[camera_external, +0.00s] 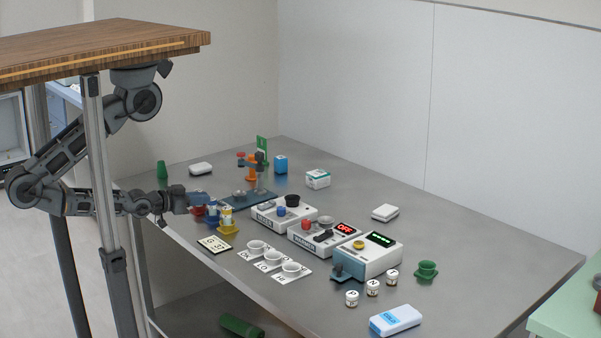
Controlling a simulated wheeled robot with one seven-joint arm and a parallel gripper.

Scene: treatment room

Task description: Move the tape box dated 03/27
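No date of 03/27 can be read on any box in this view, so I cannot tell which is the tape box. A white box with green marks (317,179) stands at the back middle of the steel table. Plain white packs lie at the back left (201,169) and right of the middle (385,212). My gripper (203,198) is over the left edge of the table, just above and beside small red, blue and yellow cups (226,217). Its fingers are too small to read, and I see no box at them.
White devices (375,257) with lit displays fill the table's middle. The right side of the steel table (480,250) is clear.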

